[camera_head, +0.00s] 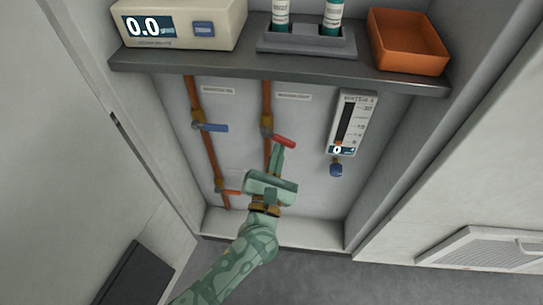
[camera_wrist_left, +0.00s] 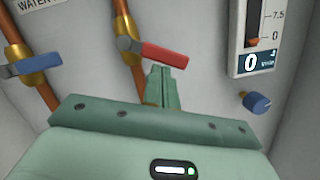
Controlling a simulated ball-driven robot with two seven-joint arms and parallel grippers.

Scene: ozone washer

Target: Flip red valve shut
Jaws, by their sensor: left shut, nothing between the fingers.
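The red valve handle (camera_head: 283,141) sits on a brass valve body on the right copper pipe (camera_head: 266,105). Its lever points right and slightly down, across the pipe. In the left wrist view the red handle (camera_wrist_left: 165,54) spans above my fingertips. My left gripper (camera_head: 276,151) is shut and empty, with its fingertips just below the red handle. In the left wrist view the closed fingers (camera_wrist_left: 160,75) reach up to the handle's underside; I cannot tell whether they touch it. My right gripper is not in view.
A flow meter (camera_head: 352,120) with a blue knob (camera_head: 336,169) hangs at right. A shelf (camera_head: 280,73) above holds a display box (camera_head: 180,24), bottles and an orange tray (camera_head: 408,42).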

